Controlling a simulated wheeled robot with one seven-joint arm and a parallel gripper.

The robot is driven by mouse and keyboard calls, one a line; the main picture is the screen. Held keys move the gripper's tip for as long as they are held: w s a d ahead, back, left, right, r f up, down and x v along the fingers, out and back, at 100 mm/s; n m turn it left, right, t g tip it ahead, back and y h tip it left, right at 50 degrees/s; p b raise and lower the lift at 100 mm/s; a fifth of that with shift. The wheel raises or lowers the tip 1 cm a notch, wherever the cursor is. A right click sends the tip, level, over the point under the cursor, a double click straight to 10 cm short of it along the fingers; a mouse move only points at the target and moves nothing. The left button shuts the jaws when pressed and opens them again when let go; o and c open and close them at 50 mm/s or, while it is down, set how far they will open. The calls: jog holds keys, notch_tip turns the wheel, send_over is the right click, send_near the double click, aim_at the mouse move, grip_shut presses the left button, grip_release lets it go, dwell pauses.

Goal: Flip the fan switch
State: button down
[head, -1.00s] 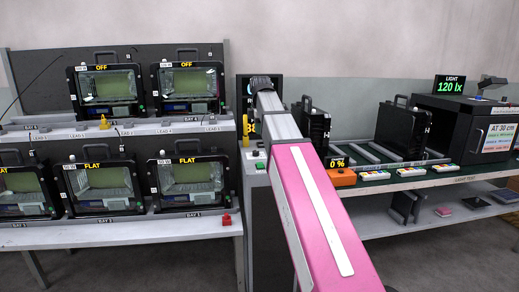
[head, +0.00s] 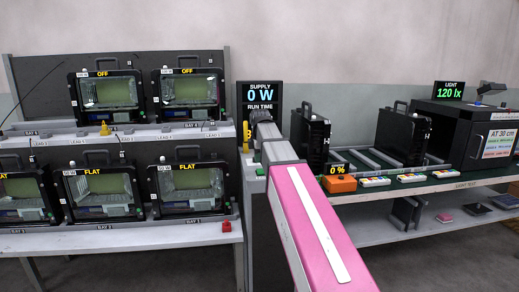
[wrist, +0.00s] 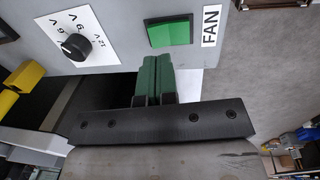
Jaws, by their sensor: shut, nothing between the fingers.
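The fan switch (wrist: 170,31) is a green rocker in a dark frame on a light grey panel (wrist: 122,30), beside a white FAN label (wrist: 211,26). In the wrist view my gripper (wrist: 157,60) shows two green fingers pressed together, with nothing between them. The fingertips appear just below the switch's lower edge in the picture; I cannot tell whether they touch the panel. In the head view a small green patch (head: 260,172) on the grey column beside my arm may be this switch. My gripper is hidden there behind my arm.
A black knob (wrist: 76,46) with voltage marks sits left of the switch. A yellow part (wrist: 22,78) lies at the left.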

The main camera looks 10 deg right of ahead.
aim_at(259, 171)
jog(key=shift+w+f, duration=0.15)
jog(key=shift+f, duration=0.8)
jog(key=shift+w+f, duration=0.1)
jog(key=shift+f, duration=0.85)
jog(key=shift+f, duration=0.15)
jog(key=shift+s, duration=0.8)
jog(key=shift+r, duration=0.2)
